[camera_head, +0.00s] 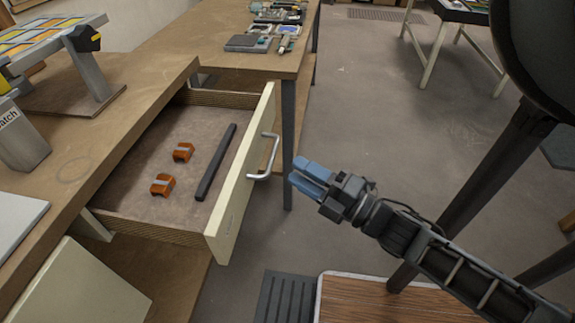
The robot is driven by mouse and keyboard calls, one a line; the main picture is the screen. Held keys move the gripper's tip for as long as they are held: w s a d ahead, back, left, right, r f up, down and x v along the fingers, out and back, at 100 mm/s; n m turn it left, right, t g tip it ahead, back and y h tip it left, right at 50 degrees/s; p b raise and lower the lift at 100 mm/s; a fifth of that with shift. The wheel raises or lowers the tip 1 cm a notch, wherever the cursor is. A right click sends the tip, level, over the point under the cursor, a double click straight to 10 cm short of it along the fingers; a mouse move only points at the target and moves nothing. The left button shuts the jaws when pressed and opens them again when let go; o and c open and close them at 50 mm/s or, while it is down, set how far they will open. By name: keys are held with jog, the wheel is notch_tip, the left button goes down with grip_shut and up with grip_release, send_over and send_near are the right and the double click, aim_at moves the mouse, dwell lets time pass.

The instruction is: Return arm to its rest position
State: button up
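My gripper (308,179) is in the middle of the view, at the end of my arm reaching in from the lower right. Its blue fingers point left toward the open drawer's handle (266,157). In the picture the fingertips lie just right of the handle, with a gap between them; nothing shows in the gripper. The fingers look close together, and I cannot tell whether they are open or shut. The drawer (230,209) is pulled out from the wooden bench. Inside it are two orange pieces (183,152) (162,185) and a long dark bar (216,162).
The wooden bench (145,82) runs along the left, with a grey container (20,140) and a rack of coloured panes (40,38). Tools lie at its far end. A table leg (288,145) stands behind the handle. Grey floor (375,110) is clear beyond my arm.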

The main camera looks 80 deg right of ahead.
jog(key=shift+v, duration=0.9)
jog(key=a+r+m+g+y+p, duration=0.1)
jog(key=a+r+m+y, duration=0.1)
jog(key=a, duration=0.4)
jog(key=s+a+r+m+g+y+p, duration=0.1)
jog(key=a+r+m+y+p, duration=0.1)
jog(key=a+m, duration=0.4)
jog(key=s+a+r+m+g+y+p, duration=0.1)
jog(key=a+r+m+y, duration=0.2)
jog(key=a+r+m, duration=0.1)
jog(key=a+r, duration=0.1)
jog(key=a, duration=0.1)
jog(key=shift+a+m+g+y+p, duration=0.3)
jog(key=shift+a+y+p, duration=0.1)
